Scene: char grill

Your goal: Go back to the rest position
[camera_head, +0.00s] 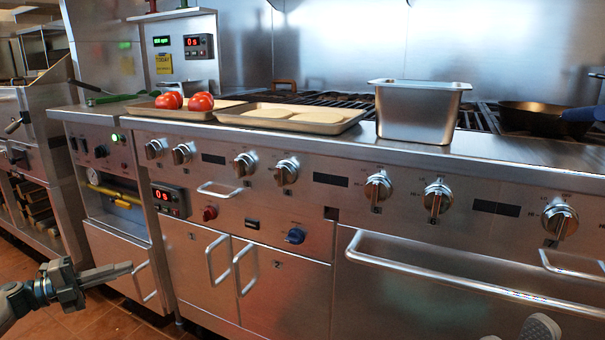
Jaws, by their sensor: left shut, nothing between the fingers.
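My left gripper (128,269) is at the lower left, in front of the cabinet doors below the grill line. It is shut, its fingers together and pointing right, with nothing held. It hangs well below the counter top and looks clear of the door handles. At the bottom edge, right of centre, a small grey rounded part (540,328) shows, with a sliver of grey to its left. It may be the tip of my right gripper, but too little shows to tell its state.
The steel range front has knobs and protruding bar handles (440,276). On the counter are a tray with red tomatoes (201,102), a tray with flat tan pieces (340,126), a steel container (418,112) and a dark pan (535,116). Tiled floor (95,320) shows lower left.

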